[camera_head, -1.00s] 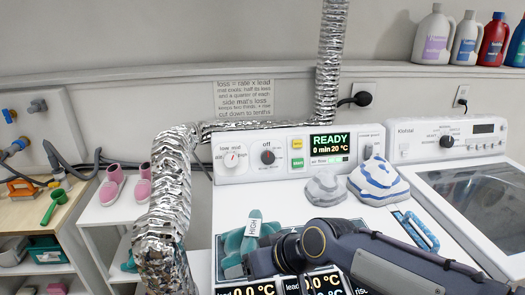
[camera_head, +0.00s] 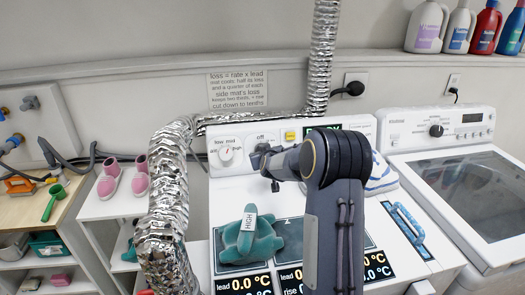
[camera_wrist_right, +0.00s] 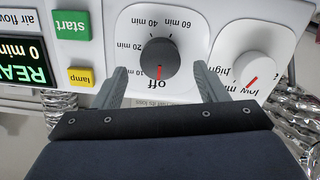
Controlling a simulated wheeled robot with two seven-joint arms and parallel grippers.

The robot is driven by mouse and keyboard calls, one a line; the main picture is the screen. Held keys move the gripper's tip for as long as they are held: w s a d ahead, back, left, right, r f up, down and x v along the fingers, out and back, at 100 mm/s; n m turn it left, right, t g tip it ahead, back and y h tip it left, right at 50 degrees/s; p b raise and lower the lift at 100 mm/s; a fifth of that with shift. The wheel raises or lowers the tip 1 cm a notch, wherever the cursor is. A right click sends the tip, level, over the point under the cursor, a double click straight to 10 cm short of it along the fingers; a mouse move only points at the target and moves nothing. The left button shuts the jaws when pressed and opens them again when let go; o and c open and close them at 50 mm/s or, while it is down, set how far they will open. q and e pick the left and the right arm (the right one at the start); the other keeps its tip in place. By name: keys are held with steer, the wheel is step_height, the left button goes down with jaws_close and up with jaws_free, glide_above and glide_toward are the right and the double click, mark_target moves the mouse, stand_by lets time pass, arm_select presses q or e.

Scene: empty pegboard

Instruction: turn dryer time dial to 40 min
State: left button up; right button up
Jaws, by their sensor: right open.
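The dryer time dial (camera_wrist_right: 158,54) is a dark round knob on a white plate marked off, 10, 20, 40 and 60 min. Its red pointer is at off; the right wrist view shows it upside down. My right gripper (camera_wrist_right: 160,70) is open, with one finger on each side of the dial's lower part in that view. I cannot tell whether the fingers touch it. In the head view, my right gripper (camera_head: 268,163) is in front of the dial and mostly hides it. My left gripper is not in view.
A white heat dial (camera_wrist_right: 253,72) is close beside the time dial. The lamp button (camera_wrist_right: 81,77), start button (camera_wrist_right: 72,24) and display (camera_wrist_right: 24,62) are on the other side. A foil duct (camera_head: 170,190) stands at left.

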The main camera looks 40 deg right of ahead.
steer(key=shift+x, duration=1.75)
steer(key=c, duration=1)
